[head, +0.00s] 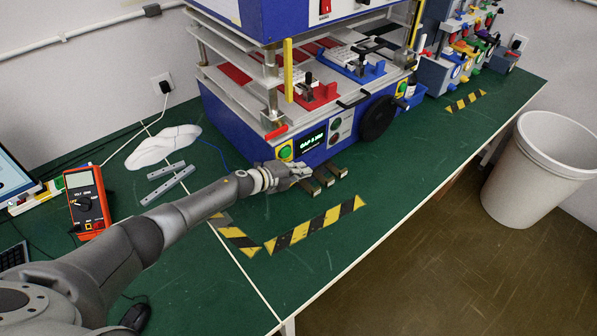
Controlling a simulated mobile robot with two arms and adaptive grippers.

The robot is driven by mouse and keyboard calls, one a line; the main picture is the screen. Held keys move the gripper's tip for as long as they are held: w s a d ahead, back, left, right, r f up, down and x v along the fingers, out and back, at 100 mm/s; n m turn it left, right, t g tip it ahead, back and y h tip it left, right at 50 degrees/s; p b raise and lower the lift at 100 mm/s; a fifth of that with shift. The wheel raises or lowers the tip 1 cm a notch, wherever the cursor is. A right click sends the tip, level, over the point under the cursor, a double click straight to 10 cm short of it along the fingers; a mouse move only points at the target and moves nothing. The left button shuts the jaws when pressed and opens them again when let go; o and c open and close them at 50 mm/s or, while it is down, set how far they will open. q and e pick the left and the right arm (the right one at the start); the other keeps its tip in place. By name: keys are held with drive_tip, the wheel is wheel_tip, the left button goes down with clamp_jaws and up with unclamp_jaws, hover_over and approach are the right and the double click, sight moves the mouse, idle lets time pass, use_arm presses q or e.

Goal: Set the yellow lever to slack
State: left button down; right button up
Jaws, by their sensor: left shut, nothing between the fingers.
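An upright yellow bar (288,70) stands at the front left of the blue test machine (225,122) and looks like the yellow lever. Any slack marking is too small to read. Another yellow upright piece (413,25) shows at the machine's right side. My left gripper (303,172) is shut and empty, low in front of the machine's front panel, below and apart from the yellow bar. My left arm reaches in from the lower left. My right gripper is not in view.
A green button (285,152) and a small display (310,141) are on the front panel, with a black round knob (378,118) to the right. Dark blocks (323,176) lie near my gripper. An orange multimeter (86,200) stands left. The green bench (370,235) is clear at front right.

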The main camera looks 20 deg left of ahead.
use_arm(q)
drive_tip(key=shift+r, duration=0.1)
idle(0.3)
drive_tip(key=v, duration=1.2)
idle(0.5)
